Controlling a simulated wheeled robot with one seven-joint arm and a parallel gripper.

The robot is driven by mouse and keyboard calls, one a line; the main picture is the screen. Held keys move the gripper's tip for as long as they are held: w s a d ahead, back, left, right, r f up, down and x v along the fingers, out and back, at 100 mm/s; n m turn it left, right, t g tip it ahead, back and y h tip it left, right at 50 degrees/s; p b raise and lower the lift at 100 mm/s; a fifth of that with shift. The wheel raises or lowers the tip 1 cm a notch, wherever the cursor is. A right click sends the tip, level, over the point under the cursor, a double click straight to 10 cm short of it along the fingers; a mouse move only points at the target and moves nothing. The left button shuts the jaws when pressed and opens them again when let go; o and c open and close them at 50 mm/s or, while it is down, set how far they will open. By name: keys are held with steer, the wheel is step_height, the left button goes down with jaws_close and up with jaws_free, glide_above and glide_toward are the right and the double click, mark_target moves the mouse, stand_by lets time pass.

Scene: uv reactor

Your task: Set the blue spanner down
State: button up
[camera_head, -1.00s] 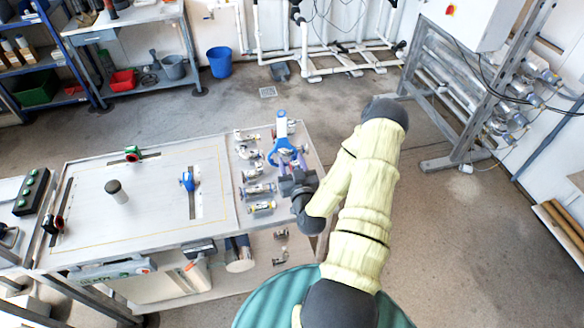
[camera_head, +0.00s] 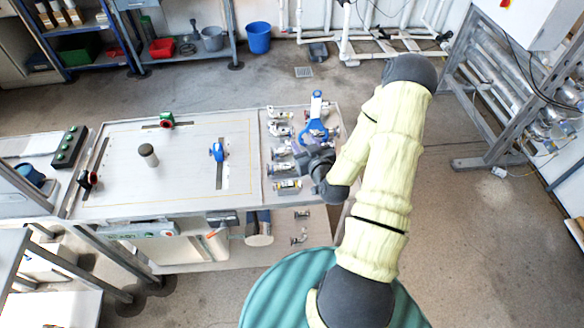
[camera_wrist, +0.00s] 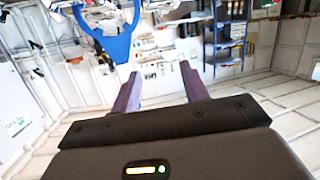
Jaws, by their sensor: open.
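The blue spanner (camera_head: 314,131) is at the back right of the workbench, among metal fittings. Its handle points away from me and has a pale label. In the wrist view the spanner (camera_wrist: 117,46) shows at the upper left, near the tip of the left finger. My gripper (camera_wrist: 158,82) is open, with its two purple fingers apart and nothing seen between them. In the head view my gripper (camera_head: 313,157) is just in front of the spanner, over the right end of the bench. I cannot tell whether the spanner touches the bench or a finger.
Several metal valve fittings (camera_head: 287,185) line the bench's right part. A blue-handled valve (camera_head: 218,152), a grey knob (camera_head: 148,154) and a green clamp (camera_head: 167,119) are on the white panel (camera_head: 185,180). A blue bucket (camera_head: 258,37) stands on the floor behind. Floor right of the bench is clear.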

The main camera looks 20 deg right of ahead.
steer(key=s+a+r+g, duration=1.2)
steer(key=s+a+r, duration=0.1)
steer(key=s, duration=0.4)
steer(key=shift+s+r+g+y, duration=0.2)
steer(key=shift+r+g+y, duration=0.1)
steer(key=shift+r+y, duration=0.15)
steer(key=shift+c, duration=1)
